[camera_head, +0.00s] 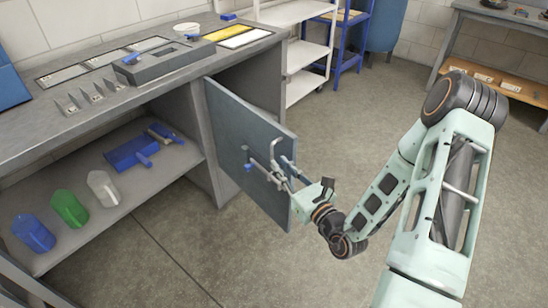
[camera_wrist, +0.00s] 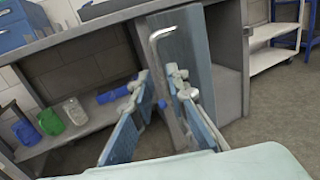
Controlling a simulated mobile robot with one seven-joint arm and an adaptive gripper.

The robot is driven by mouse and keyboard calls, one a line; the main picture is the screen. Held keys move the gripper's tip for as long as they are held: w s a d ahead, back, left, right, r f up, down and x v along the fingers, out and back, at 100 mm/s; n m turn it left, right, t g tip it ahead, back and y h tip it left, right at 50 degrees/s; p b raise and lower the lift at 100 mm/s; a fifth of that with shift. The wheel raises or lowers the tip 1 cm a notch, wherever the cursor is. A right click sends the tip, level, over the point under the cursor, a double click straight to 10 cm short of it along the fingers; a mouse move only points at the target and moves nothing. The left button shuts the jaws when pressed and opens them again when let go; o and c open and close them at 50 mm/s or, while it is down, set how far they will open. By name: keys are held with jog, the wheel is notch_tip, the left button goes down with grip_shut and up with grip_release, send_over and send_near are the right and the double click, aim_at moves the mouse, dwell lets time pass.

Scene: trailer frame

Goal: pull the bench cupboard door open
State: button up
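The bench cupboard door (camera_head: 238,130) is a blue-grey panel that stands partly open, swung out from the bench front. A pale bent bar handle (camera_head: 274,150) sits on its face near the free edge. My gripper (camera_head: 266,167) is at the handle, on the near side of the door. In the wrist view the two fingers of my gripper (camera_wrist: 160,92) are spread apart, with the handle (camera_wrist: 158,55) running down between them and the door (camera_wrist: 185,50) behind. I cannot tell whether a finger touches the bar. The handle's lower end is partly hidden.
The grey bench (camera_head: 60,115) has a tool tray (camera_head: 165,65) on top. Its open shelf holds blue (camera_head: 33,233), green (camera_head: 69,208) and clear (camera_head: 103,188) containers and a blue item (camera_head: 133,152). A white rack (camera_head: 300,50) stands behind. The floor before the door is clear.

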jog(key=v, duration=0.6)
dwell(0.3)
